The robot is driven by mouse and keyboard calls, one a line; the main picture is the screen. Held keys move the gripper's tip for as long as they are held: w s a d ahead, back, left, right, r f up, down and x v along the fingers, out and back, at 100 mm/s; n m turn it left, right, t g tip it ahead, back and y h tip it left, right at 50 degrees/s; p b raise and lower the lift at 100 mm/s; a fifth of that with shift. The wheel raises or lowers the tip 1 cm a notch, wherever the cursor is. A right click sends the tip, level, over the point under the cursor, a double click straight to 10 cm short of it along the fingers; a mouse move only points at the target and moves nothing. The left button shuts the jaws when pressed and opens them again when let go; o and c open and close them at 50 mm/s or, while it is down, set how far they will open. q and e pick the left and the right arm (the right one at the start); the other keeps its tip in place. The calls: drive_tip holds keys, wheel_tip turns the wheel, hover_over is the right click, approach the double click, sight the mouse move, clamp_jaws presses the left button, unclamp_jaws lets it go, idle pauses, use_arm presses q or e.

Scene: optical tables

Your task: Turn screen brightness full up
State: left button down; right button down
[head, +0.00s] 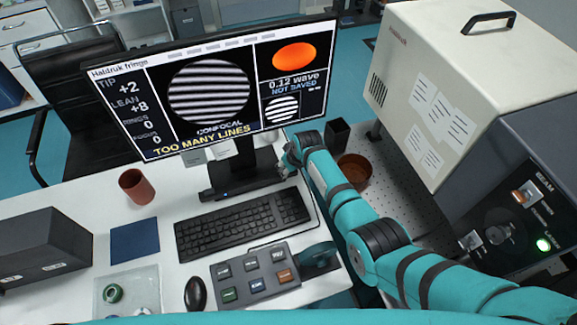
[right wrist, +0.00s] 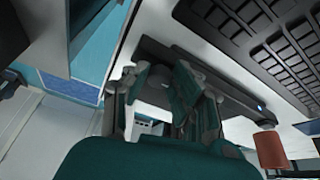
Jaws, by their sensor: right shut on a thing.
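The screen (head: 215,90) is a black monitor, lit, with a striped fringe picture and the yellow words "TOO MANY LINES". It stands on a dark base (head: 233,190) with a small blue light; the base also shows in the right wrist view (right wrist: 230,92). My right gripper (head: 287,165) is at the right end of this base, below the screen. In the right wrist view its fingers (right wrist: 160,88) are closed around a small grey part (right wrist: 152,92), possibly a knob, at the end of the base. The fingers hide most of it. My left gripper is out of view.
A keyboard (head: 243,222), a button box (head: 255,274) and a mouse (head: 195,293) lie in front of the screen. A brown cup (head: 136,186) stands left. A large beige and dark instrument (head: 455,90) stands right, past a brown bowl (head: 355,172) and a black container (head: 337,133).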

drive_tip(key=shift+f, duration=0.1)
drive_tip(key=c, duration=1.1)
unclamp_jaws()
drive_tip(key=v, duration=1.2)
